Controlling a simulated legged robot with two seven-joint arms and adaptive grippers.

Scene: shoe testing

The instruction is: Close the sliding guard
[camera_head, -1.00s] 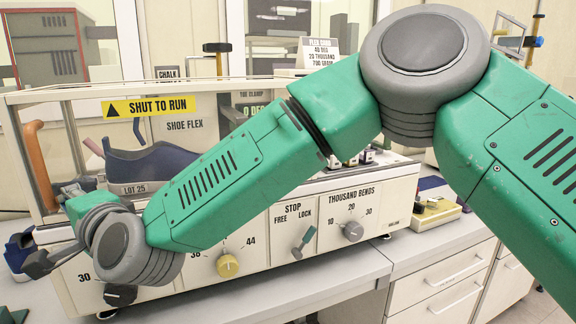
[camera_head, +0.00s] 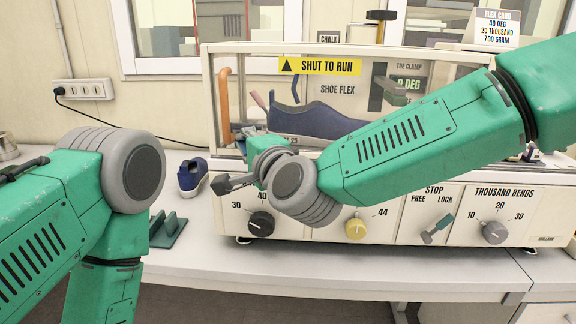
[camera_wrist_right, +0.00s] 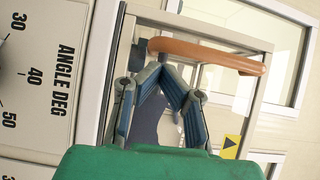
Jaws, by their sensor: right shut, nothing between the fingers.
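The clear guard at the front of the shoe flex machine has a yellow "SHUT TO RUN" label (camera_head: 320,67) above it. An upright orange handle (camera_head: 224,105) stands at its left end. I cannot tell how far the guard is shut, as my right arm covers part of the front. My right gripper (camera_head: 247,134) is shut and empty, just right of the handle's lower part. In the right wrist view the fingertips (camera_wrist_right: 170,74) lie close beside the handle (camera_wrist_right: 205,54); contact is unclear. My left gripper is out of view.
A blue shoe (camera_head: 310,120) sits inside the machine. Another shoe (camera_head: 191,174) and a green stand (camera_head: 168,228) are on the bench at left. My left arm crosses the lower left.

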